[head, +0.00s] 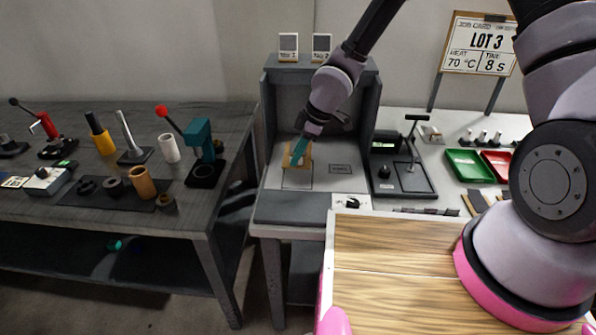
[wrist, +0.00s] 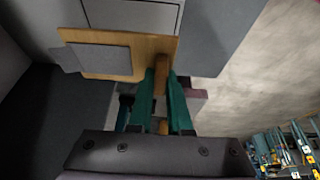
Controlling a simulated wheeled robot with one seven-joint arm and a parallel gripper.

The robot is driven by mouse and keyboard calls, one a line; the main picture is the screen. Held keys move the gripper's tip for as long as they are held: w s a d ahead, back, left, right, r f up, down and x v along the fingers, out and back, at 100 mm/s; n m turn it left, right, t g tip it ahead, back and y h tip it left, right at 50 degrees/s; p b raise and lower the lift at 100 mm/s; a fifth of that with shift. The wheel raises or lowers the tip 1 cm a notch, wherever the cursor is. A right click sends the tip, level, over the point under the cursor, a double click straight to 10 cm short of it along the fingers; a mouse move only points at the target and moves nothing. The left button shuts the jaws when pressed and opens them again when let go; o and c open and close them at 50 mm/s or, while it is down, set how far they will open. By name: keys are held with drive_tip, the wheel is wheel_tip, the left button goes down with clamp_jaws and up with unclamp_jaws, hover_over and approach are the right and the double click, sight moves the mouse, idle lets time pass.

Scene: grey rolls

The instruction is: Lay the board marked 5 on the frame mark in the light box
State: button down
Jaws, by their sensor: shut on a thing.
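My gripper (head: 301,147) is inside the grey light box (head: 278,143), its teal fingers shut on the wooden handle of a small tan board (head: 289,158). In the wrist view the fingers (wrist: 160,85) pinch the handle at the edge of the board (wrist: 150,46), which carries a grey plate. No number is readable on it. An outlined frame mark (head: 297,180) lies on the box floor just in front of the board; part of an outline (wrist: 130,14) shows in the wrist view. I cannot tell whether the board touches the floor.
A small dark-outlined label (head: 340,169) is right of the frame mark. Two tags (head: 288,46) stand on the box top. A black press device (head: 402,178) stands to the right, then green (head: 467,163) and red trays. A teal press (head: 203,150) stands on the left bench.

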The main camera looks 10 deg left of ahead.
drive_tip(key=shift+f, duration=3.4)
drive_tip(key=shift+f, duration=0.15)
drive_tip(key=c, duration=0.8)
unclamp_jaws()
drive_tip(key=shift+c, duration=0.2)
